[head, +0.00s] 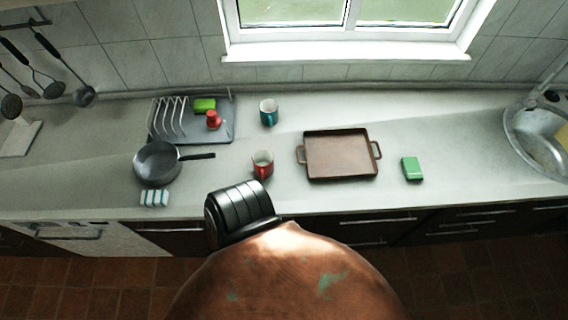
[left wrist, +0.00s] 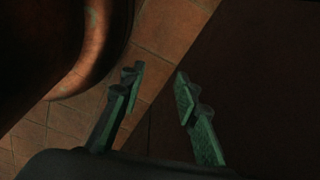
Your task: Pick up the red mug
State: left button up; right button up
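The red mug (head: 263,165) stands on the counter in the head view, left of the brown tray. Its inside is pale and its lower part is red. In the left wrist view my left gripper (left wrist: 158,82) is open, with its two green fingers apart and nothing between them. That view shows brown floor tiles and a dark surface, and no mug. The left gripper's fingers do not show in the head view. My right gripper is in neither view.
A teal mug (head: 268,112) stands behind the red mug. A brown tray (head: 341,171) and a green sponge (head: 412,168) lie to the right. A dark pan (head: 157,163), a striped cloth (head: 154,198) and a dish rack (head: 222,134) are to the left. A metal sink (head: 530,140) is far right.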

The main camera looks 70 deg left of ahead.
aim_at(263, 159)
jog(key=z, duration=1.2)
jog(key=i, duration=1.1)
jog(key=u, duration=4.35)
jog(key=i, duration=0.5)
jog(key=u, duration=0.1)
